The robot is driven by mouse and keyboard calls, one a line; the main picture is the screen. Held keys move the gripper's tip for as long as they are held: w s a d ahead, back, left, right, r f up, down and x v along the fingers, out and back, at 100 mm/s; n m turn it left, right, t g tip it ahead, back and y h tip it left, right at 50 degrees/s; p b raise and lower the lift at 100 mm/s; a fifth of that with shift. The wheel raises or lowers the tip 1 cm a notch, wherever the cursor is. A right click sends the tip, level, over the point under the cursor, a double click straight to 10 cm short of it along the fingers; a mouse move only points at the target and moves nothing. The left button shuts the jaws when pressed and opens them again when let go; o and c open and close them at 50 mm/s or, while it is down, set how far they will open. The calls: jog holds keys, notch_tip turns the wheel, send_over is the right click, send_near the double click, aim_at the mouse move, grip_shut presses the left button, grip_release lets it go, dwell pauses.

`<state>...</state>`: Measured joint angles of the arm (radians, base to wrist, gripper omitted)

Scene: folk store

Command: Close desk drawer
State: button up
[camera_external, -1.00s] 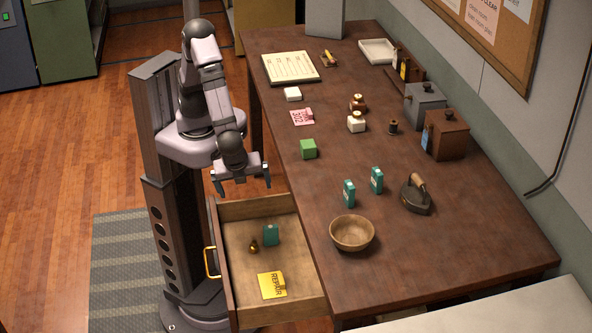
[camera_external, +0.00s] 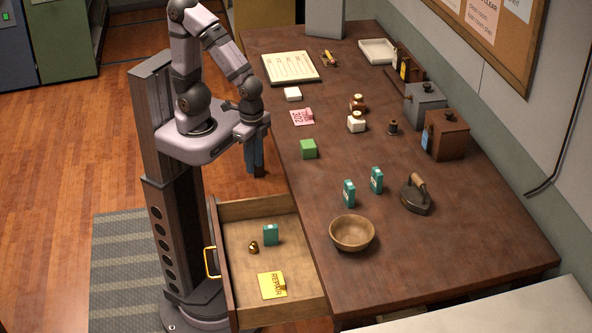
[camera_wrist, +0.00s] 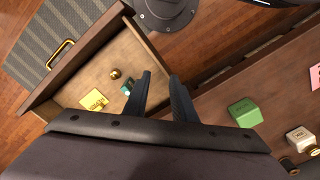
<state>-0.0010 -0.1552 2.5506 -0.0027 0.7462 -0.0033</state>
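The desk drawer (camera_external: 227,283) is pulled out from the left side of the brown desk (camera_external: 400,265). Its yellow handle (camera_external: 211,262) is on the outer front panel, facing left. The handle also shows in the wrist view (camera_wrist: 60,54). In the drawer lie a teal box (camera_external: 270,235), a small brass item (camera_external: 253,247) and a yellow repair card (camera_external: 272,285). My gripper (camera_external: 257,172) points down beside the desk edge, above and behind the drawer, away from the handle. In the wrist view its two fingers (camera_wrist: 160,75) are apart with nothing between them.
On the desk, a green block (camera_external: 308,149), a wooden bowl (camera_external: 352,233), two teal boxes (camera_external: 349,193) and an iron (camera_external: 416,195) stand near the drawer side. A striped mat (camera_external: 118,265) lies on the floor at the left. Floor beyond the drawer front is partly taken by my base.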

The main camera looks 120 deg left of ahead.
notch_tip(320, 180, up, 4)
jog(key=shift+w+r, duration=0.1)
jog(key=shift+r, duration=0.1)
grip_shut()
jog(key=w+d+m+t+y+b, duration=0.1)
jog(key=w+d+m+b, duration=0.15)
jog(key=d, duration=0.65)
jog(key=w+d+m+t+y+b, duration=0.2)
jog(key=w+d, duration=0.2)
jog(key=d, duration=0.4)
jog(key=s+d+m+t+h+b, duration=0.15)
jog(key=s+d, duration=0.25)
jog(key=d, duration=0.6)
jog(key=s+d+m+t+h+b, duration=0.1)
jog(key=s+d+m+t+b, duration=0.15)
jog(key=d, duration=0.85)
notch_tip(320, 180, down, 13)
jog(key=p, duration=0.1)
jog(key=shift+a+r+n, duration=0.15)
jog(key=shift+a+n, duration=0.15)
jog(key=shift+n, duration=0.05)
